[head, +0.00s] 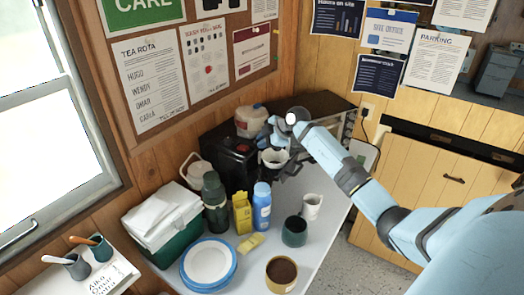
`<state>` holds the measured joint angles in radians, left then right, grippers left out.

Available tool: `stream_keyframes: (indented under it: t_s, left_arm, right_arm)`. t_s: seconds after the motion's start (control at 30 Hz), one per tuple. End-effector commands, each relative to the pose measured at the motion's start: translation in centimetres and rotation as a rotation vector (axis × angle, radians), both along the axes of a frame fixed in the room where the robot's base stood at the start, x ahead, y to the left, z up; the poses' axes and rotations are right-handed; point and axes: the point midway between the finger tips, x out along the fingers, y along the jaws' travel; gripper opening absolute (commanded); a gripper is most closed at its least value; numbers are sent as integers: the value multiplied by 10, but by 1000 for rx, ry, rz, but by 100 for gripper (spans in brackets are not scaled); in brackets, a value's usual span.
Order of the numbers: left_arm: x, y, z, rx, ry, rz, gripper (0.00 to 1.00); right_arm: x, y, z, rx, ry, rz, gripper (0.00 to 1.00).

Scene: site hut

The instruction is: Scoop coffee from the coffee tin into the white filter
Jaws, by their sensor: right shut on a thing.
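The coffee tin (282,273) is a gold, open can of brown coffee at the front of the white table. The white filter (274,156) shows as a pale, open-topped cup in front of the black coffee machine (232,158). My right arm reaches in from the right, and its right gripper (287,163) is at the filter's right side, well away from the tin. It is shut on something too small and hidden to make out. I cannot tell whether gripper and filter touch. My left gripper is out of view.
A blue bottle (262,206), yellow carton (242,213), green flask (214,201) and cool box (166,222) crowd the table's left side. The table's right strip is clear.

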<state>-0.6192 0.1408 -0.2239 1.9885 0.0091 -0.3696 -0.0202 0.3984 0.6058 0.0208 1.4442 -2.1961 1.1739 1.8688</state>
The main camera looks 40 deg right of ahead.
Motion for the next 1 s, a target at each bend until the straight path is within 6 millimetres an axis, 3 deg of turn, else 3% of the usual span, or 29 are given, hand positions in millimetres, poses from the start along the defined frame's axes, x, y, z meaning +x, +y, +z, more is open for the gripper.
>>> stream_keyframes:
  t_s: [0.03,0.27,0.6,0.67,1.0]
  left_arm:
    - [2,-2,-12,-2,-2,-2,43]
    - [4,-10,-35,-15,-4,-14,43]
    - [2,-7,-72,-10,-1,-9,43]
    - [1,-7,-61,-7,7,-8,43]
    - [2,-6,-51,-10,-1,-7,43]
  right_arm:
    - [-1,-1,-7,15,-24,-12,0]
    - [-2,-3,-3,77,-120,-65,0]
    - [-5,-7,3,147,-230,-126,0]
    - [-5,-8,13,145,-224,-126,0]
    - [-4,-7,10,144,-224,-124,0]
